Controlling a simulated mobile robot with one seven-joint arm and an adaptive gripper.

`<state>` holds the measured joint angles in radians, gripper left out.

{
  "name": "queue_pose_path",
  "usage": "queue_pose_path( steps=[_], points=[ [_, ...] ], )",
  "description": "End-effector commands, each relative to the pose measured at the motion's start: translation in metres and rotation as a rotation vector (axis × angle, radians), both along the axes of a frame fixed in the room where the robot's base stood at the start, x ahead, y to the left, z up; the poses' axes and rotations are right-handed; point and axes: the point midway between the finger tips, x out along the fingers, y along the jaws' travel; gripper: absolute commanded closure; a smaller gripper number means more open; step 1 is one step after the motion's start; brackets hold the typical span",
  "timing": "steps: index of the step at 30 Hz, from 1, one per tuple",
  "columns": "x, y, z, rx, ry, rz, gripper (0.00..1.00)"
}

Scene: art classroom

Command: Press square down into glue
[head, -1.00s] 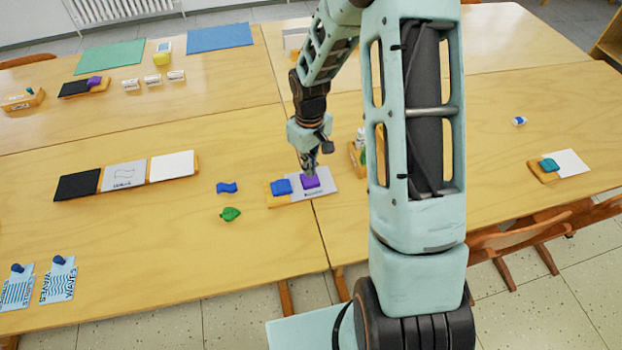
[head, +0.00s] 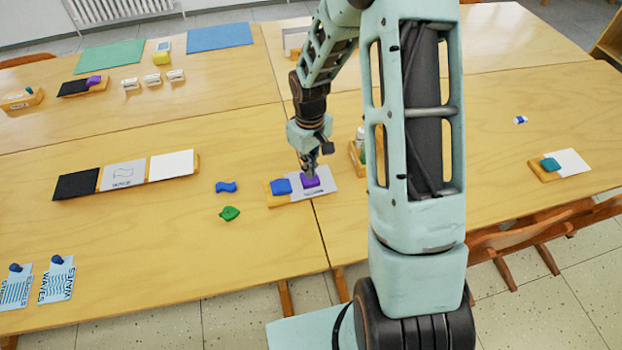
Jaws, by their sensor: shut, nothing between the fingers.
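The purple square (head: 311,182) lies on a light grey card (head: 325,190) near the middle of the table. A blue piece (head: 281,187) sits just left of it on the same holder. My gripper (head: 309,171) points down at the purple square, its shut fingertips at or just above the top of the square. Contact is too small to tell for sure. Nothing is held. The glue under the square is not visible.
A blue wavy piece (head: 226,187) and a green leaf piece (head: 230,213) lie left of the card. A wooden holder (head: 356,152) with a bottle stands right, partly behind my arm. A three-panel board (head: 124,176) lies farther left.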

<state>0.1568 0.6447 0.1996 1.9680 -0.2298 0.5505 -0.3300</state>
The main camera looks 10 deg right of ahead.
Motion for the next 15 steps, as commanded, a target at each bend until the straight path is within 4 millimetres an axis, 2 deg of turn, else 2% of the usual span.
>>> queue_pose_path(
  steps=[15],
  points=[
    [0.0, 0.0, -0.0086, 0.0, 0.0, 0.0, 1.0]
  ],
)
